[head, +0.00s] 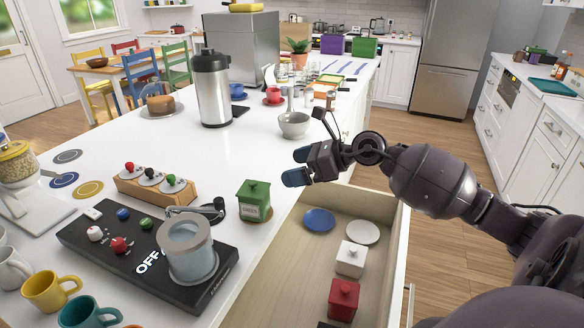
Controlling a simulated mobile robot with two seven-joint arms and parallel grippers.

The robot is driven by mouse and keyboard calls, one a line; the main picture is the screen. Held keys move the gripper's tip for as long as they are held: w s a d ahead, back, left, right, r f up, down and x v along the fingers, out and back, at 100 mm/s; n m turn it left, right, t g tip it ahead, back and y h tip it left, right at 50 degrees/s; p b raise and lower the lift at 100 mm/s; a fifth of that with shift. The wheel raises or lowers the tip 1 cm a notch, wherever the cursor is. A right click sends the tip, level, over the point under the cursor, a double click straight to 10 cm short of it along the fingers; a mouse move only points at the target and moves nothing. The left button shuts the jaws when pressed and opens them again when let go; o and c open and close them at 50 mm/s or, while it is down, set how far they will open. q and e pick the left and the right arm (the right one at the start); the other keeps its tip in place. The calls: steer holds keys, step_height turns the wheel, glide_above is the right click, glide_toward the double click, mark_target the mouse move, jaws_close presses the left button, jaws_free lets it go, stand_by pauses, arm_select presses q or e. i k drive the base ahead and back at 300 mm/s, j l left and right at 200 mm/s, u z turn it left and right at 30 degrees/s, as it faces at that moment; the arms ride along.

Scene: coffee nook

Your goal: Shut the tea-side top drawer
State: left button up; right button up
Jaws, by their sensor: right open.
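An open drawer (282,270) juts out from the counter at the lower middle of the head view. It holds a blue plate (319,219), a white plate (363,232), a white canister (350,260) and a red canister (343,299). Its near end is cut off by the picture edge, and its front panel is mostly at the right. My right gripper (296,167) is open and empty, with blue fingertips, above the drawer's far end and near the counter edge. It points left over the counter. My left gripper is not in view.
A grey bowl (294,125) and a steel flask (212,92) stand farther back. Floor shows right of the drawer.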

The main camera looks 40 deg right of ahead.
mark_target(290, 287)
steer(key=k+l, duration=0.75)
steer(key=l, duration=0.25)
